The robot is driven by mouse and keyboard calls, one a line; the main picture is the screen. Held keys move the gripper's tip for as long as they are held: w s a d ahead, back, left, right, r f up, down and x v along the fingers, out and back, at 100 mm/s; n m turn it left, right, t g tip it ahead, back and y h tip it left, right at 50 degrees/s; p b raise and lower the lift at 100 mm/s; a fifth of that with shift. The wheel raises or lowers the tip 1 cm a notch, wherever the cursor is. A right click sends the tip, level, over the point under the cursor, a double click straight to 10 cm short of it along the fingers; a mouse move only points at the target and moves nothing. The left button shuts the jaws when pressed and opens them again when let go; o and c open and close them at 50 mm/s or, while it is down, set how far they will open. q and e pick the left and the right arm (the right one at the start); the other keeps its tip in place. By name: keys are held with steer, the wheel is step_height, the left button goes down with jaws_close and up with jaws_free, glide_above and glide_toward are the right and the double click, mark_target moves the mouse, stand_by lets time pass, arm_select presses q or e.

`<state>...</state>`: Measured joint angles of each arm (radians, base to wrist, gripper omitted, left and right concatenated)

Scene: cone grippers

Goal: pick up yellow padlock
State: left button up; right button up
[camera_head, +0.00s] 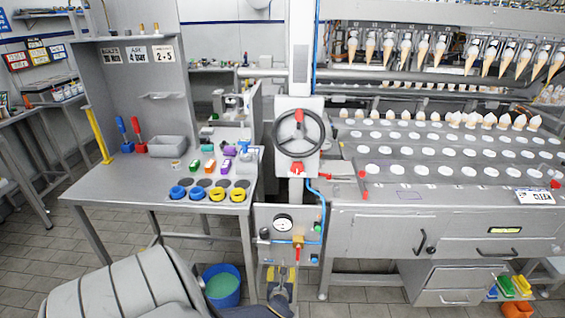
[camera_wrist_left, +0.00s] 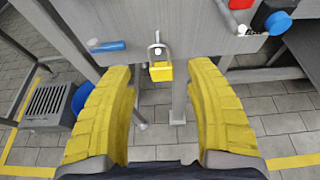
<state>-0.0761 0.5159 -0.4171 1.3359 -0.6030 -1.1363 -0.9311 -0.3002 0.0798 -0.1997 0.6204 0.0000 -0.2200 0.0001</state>
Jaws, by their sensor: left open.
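The yellow padlock (camera_wrist_left: 160,71) hangs upright by its silver shackle from the edge of a grey metal panel in the left wrist view. My left gripper (camera_wrist_left: 161,80) is open. Its two ridged yellow fingers stand to the left and right of the padlock, with a clear gap on each side. The padlock appears beyond the fingertips, and neither finger touches it. I cannot pick the padlock out with certainty in the head view. My right gripper is in neither view.
In the head view, a handwheel (camera_head: 298,133) stands above a gauge panel (camera_head: 270,222). A blue bucket (camera_head: 222,287) is on the floor.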

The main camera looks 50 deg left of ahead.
arm_select(q)
steer(key=shift+x, duration=2.25)
steer(key=shift+c, duration=0.3)
jaws_close()
